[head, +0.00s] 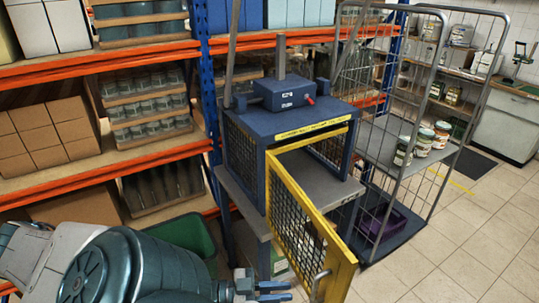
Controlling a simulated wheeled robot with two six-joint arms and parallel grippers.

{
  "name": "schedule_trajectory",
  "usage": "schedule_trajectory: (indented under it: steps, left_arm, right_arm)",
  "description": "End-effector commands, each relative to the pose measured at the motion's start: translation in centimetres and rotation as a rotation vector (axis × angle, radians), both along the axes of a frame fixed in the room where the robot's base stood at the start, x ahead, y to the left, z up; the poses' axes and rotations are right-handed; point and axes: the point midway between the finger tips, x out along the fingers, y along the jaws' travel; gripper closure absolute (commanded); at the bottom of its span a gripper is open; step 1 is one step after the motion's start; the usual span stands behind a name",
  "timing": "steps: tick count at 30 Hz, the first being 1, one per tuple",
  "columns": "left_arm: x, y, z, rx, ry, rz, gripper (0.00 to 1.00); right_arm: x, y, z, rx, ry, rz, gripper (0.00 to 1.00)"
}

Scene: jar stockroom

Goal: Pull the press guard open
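The press (290,122) is a dark blue frame with mesh sides and a block on top, standing on a grey bench. Its guard (338,268) is a yellow-framed mesh door, swung out from the press front toward me, so the front stands open. A grey bar handle (318,284) is on the guard's near end. My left gripper (289,291) is at the bottom edge, left of the handle and apart from it. Its two blue fingers show a gap with nothing between them. My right gripper is out of view.
Orange and blue shelving (110,158) with boxes and jars fills the left. A wire cage trolley (412,155) holding several jars stands close right of the press. A green bin (186,236) is behind my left arm. Tiled floor (460,255) is clear at lower right.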

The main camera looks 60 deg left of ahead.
Motion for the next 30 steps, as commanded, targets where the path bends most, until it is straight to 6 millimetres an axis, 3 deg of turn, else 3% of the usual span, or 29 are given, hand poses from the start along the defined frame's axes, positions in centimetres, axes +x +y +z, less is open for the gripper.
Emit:
schedule_trajectory:
  steps: [9, 26, 30]
  left_arm:
    - [-2.1, 1.2, 0.0, -0.001, -0.001, 0.000, 0.84]
    - [-2.1, 1.3, 0.0, -0.001, -0.002, 0.000, 0.84]
    - [-1.9, 2.2, -1.6, 0.028, 0.013, 0.024, 0.84]
  right_arm:
    - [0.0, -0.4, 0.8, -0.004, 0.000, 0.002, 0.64]
    - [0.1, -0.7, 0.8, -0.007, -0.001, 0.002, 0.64]
    - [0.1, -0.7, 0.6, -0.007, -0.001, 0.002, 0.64]
